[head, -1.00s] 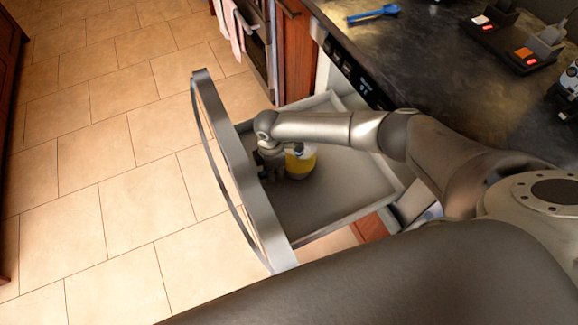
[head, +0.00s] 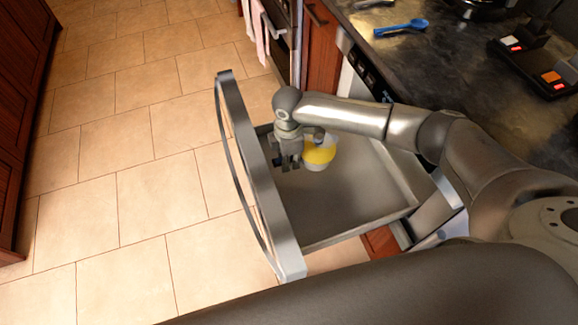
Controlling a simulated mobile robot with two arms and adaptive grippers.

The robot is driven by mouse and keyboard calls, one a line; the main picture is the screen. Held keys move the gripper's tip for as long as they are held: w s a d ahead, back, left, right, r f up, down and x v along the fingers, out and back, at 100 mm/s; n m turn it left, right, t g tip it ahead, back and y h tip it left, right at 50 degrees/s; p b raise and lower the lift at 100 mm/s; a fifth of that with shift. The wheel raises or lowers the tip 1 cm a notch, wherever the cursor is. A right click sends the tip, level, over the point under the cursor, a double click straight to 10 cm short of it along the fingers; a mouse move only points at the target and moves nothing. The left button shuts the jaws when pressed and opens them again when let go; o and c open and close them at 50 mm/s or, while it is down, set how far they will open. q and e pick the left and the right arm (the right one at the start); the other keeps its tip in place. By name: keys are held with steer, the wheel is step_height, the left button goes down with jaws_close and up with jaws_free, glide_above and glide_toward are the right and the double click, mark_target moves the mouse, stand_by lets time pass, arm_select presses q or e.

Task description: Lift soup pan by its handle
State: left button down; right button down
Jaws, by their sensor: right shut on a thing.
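A small yellow and white pan (head: 320,154) is inside the open drawer (head: 340,200), near the drawer's front panel. My right gripper (head: 296,158) reaches down into the drawer at the left side of the pan and is shut on it. The fingers and wrist hide the pan's handle and part of its rim. White shows below the yellow band. I cannot tell clearly whether the pan's bottom touches the drawer floor. My left gripper is not in view.
The drawer's tall metal front panel (head: 262,180) stands close to the left of my right gripper. The rest of the drawer floor is bare. Tiled floor lies left.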

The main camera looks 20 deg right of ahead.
step_height(320, 180, up, 2)
steer(key=shift+r+p, duration=0.1)
steer(key=shift+p, duration=0.4)
step_height(320, 180, up, 4)
steer(key=p, duration=0.4)
steer(key=shift+f, duration=0.2)
